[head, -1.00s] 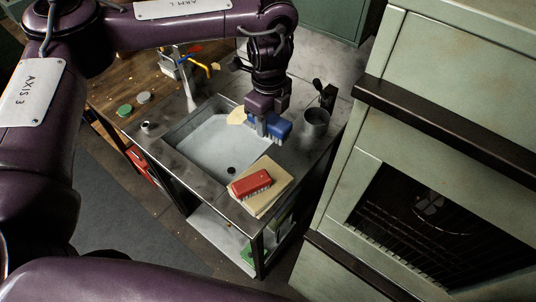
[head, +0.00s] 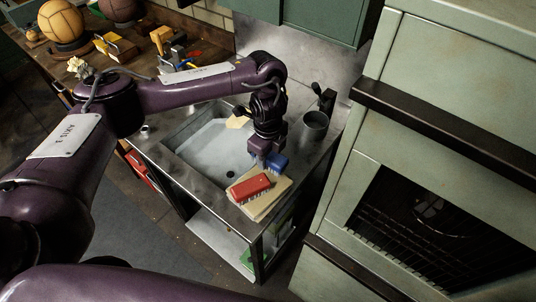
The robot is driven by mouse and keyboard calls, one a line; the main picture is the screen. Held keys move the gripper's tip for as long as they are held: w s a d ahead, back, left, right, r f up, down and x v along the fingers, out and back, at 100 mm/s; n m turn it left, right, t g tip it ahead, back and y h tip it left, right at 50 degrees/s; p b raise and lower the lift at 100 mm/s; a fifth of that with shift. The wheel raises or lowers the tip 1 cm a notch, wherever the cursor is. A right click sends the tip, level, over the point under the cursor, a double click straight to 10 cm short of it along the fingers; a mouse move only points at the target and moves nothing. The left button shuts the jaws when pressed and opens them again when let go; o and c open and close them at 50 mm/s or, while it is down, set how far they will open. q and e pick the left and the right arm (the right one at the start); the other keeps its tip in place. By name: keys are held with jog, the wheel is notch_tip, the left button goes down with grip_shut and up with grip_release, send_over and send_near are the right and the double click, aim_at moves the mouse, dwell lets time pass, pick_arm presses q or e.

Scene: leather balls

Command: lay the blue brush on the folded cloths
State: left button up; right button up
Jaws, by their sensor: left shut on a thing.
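My left gripper (head: 264,161) points down over the right side of the sink and is shut on the blue brush (head: 279,162). The gripper hides part of the brush. The brush is at the far edge of the folded cloths (head: 263,209), a cream stack on the near right corner of the counter. I cannot tell whether the brush touches the cloths. A red brush (head: 250,187) lies on the cloths, close in front of the blue one. My right gripper is not in view.
The sink basin (head: 205,150) lies left of the gripper. A grey cup (head: 315,124) and a dark tap-like fitting (head: 327,98) stand behind right. A green oven cabinet (head: 450,130) rises on the right. A wooden bench (head: 140,45) with leather balls (head: 61,24) is at back left.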

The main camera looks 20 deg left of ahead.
pick_arm(q)
jog(key=shift+f+b, duration=0.35)
jog(key=shift+f, duration=0.25)
jog(key=o, duration=0.9)
jog(key=shift+r, duration=0.25)
notch_tip(320, 180, up, 13)
jog(key=shift+s+f, duration=0.1)
jog(key=shift+f, duration=0.1)
